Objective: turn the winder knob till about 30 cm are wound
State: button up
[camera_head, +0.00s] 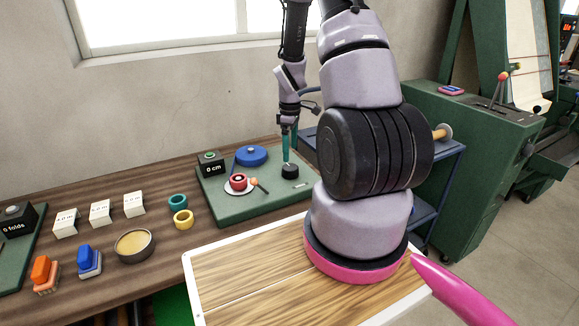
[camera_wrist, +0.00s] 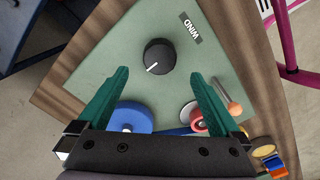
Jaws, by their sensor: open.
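The black winder knob (camera_wrist: 160,56) with a white pointer line stands on a green board (camera_wrist: 204,72), beside a label reading WIND. In the head view the knob (camera_head: 290,171) is at the board's right part. My gripper (camera_wrist: 157,76) has its two green fingers spread apart, with the knob beyond and between their tips, apparently not held. In the head view my gripper (camera_head: 286,158) points down just above the knob. A blue spool (camera_head: 251,156) and a red spool (camera_head: 238,182) on a white disc sit on the board. The counter (camera_head: 211,164) reads 0 cm.
A small orange-tipped lever (camera_head: 256,184) stands by the red spool. Teal (camera_head: 177,201) and yellow (camera_head: 181,218) rings, a round tin (camera_head: 134,246) and white labelled blocks (camera_head: 100,213) lie left of the board. A green machine (camera_head: 470,130) stands at right.

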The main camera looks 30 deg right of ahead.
aim_at(290, 167)
notch_tip(290, 167, down, 7)
jog(key=shift+f, duration=0.1)
dwell(0.3)
jog(key=c, duration=1.3)
